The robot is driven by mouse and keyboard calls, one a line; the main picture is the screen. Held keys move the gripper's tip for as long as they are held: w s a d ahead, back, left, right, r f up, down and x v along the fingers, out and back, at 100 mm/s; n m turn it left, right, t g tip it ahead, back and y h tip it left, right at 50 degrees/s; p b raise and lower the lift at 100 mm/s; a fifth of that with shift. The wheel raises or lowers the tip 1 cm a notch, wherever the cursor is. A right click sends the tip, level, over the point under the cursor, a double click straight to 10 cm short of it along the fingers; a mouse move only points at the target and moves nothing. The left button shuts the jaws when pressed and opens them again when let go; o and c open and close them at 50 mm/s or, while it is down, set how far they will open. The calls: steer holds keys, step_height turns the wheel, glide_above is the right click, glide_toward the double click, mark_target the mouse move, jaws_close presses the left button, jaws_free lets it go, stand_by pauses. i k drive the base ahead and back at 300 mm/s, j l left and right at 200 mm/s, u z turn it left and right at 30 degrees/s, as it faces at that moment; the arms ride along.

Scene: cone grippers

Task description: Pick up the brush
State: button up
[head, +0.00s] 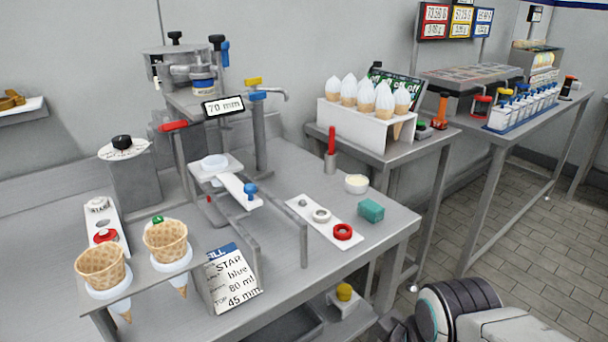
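A red upright handle (332,140) stands in a small grey cup (331,163) near the back right of the near steel table. It may be the brush; its lower end is hidden in the cup, and no bristles show. Part of my arm shows at the bottom right, in white with a black ribbed section. It is in front of and below the table's right corner, well apart from the red handle. I see no gripper fingers.
A white bowl (357,184), a teal block (370,211) and a white strip (323,217) with rings lie near the cup. Waffle cones (166,240) hang in a rack at front left. Metal rails (303,240) rise from the table. A second table (400,146) stands behind.

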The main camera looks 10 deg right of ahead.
mark_target(332, 142)
steer(key=i+l+u, duration=0.15)
steer(key=l+u, duration=0.15)
steer(key=u, duration=0.2)
steer(key=i+l+u, duration=0.1)
steer(key=l+u, duration=0.65)
steer(key=u, duration=0.25)
steer(key=l+u, duration=0.5)
steer(key=k+l+u, duration=0.1)
steer(key=l+u, duration=0.2)
steer(key=u, duration=0.2)
steer(key=k+l+u, duration=0.15)
steer(key=l+u, duration=0.15)
steer(key=u, duration=0.2)
